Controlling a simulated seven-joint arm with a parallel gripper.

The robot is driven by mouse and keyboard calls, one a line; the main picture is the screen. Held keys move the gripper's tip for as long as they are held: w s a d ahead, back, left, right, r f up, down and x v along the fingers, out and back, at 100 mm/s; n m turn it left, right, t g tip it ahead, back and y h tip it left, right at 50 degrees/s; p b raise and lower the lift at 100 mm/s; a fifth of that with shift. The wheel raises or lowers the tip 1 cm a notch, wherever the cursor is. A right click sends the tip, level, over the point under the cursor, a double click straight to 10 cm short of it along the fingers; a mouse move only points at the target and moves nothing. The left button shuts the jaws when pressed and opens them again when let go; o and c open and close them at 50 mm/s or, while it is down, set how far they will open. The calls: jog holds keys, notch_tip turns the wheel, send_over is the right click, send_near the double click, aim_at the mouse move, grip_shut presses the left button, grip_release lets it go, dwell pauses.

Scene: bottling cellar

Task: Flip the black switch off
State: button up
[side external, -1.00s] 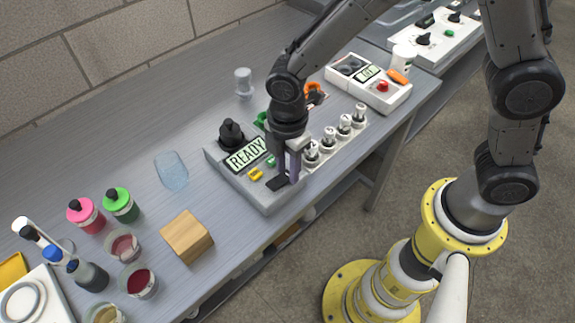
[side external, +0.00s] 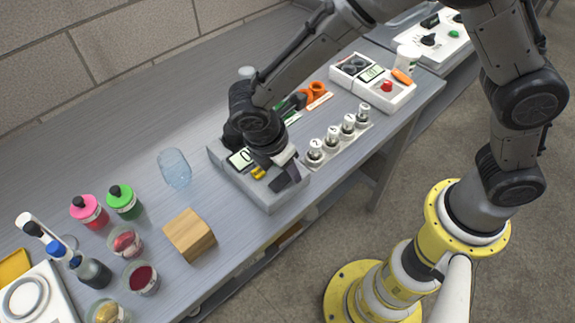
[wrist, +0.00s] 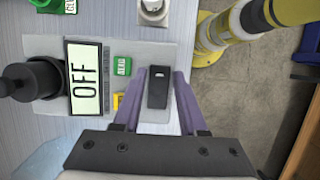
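The black switch (wrist: 157,88) is on the right part of a grey device (wrist: 150,50) in the wrist view. The device's display (wrist: 84,80) reads "OFF". In the side view my gripper is low over the device (side external: 222,162) and covers part of the display (side external: 240,159). My gripper (wrist: 159,76) has its two purple fingers apart, one on each side of the switch. Whether either finger touches the switch is unclear. In the side view the wrist and fingers (side external: 286,172) largely hide the switch.
A black knob (wrist: 20,83) stands left of the display. Small green (wrist: 122,64) and yellow parts lie between display and switch. Several weights (side external: 331,138) stand behind the device. A wooden block (side external: 190,233) and a glass (side external: 174,168) are left of it.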

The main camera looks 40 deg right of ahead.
aim_at(272, 186)
dwell(0.3)
jog(key=v, duration=1.3)
jog(key=shift+r, duration=0.4)
jog(key=shift+a, duration=0.1)
jog(key=s+d+r+m+t+y, duration=0.1)
jog(key=s+d+r+m, duration=0.15)
jog(key=d+r, duration=0.5)
jog(key=s+d+r+m+t+y, duration=0.1)
jog(key=d+r+m, duration=0.3)
jog(key=d, duration=0.7)
jog(key=s+d+f+m+t+y, duration=0.1)
jog(key=s+d+f+m+t, duration=0.2)
jog(key=s+d+f+m, duration=0.3)
jog(key=s+m, duration=0.5)
jog(key=s, duration=0.1)
jog(key=shift+t+y, duration=0.3)
jog(key=shift+y, duration=0.1)
